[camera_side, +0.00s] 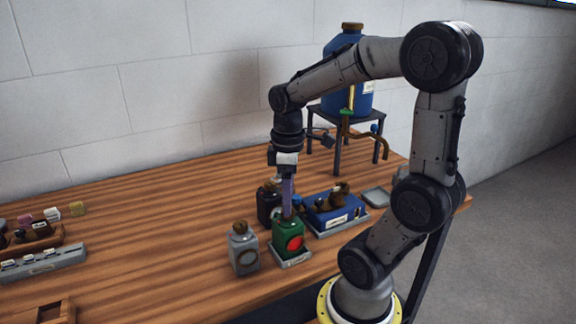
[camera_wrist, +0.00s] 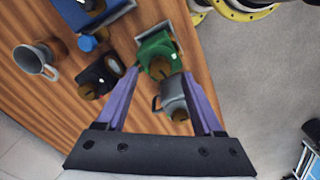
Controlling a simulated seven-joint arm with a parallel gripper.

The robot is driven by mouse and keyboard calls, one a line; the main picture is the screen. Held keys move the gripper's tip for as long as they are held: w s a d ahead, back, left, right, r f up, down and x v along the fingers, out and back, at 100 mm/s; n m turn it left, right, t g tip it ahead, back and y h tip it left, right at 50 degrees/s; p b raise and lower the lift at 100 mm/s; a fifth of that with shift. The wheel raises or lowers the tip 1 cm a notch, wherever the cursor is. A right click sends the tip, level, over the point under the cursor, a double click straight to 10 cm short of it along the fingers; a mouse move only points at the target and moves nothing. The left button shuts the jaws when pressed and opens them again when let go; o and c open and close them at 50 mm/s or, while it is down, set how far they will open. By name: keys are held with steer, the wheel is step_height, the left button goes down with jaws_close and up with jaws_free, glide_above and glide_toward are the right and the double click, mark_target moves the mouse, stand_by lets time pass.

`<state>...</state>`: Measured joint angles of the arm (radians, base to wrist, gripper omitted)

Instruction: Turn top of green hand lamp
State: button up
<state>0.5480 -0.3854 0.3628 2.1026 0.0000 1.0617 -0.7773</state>
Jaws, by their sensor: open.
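The green hand lamp (camera_side: 288,238) with a red round lens stands upright on a small grey tray (camera_side: 294,259) near the table's front edge. In the wrist view the green lamp (camera_wrist: 152,48) shows from above, its brown top (camera_wrist: 160,68) appearing between my fingertips. My gripper (camera_side: 287,208) points down at the lamp's top, its purple fingers spread. In the wrist view my gripper (camera_wrist: 160,74) has one finger on each side of the brown top, with no clear contact. The fingers hide the top in the side view.
A grey lamp (camera_side: 243,250) stands close left of the green one, and a black lamp (camera_side: 268,204) behind it. A blue box (camera_side: 335,212) lies to the right. A blue tank (camera_side: 343,80) stands on a stand behind. A grey mug (camera_wrist: 33,62) shows in the wrist view.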

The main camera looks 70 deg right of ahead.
step_height(320, 180, up, 11)
steer(key=shift+r, duration=0.15)
stand_by(0.4)
step_height(320, 180, down, 14)
steer(key=m, duration=1.8)
steer(key=shift+c, duration=0.3)
jaws_close()
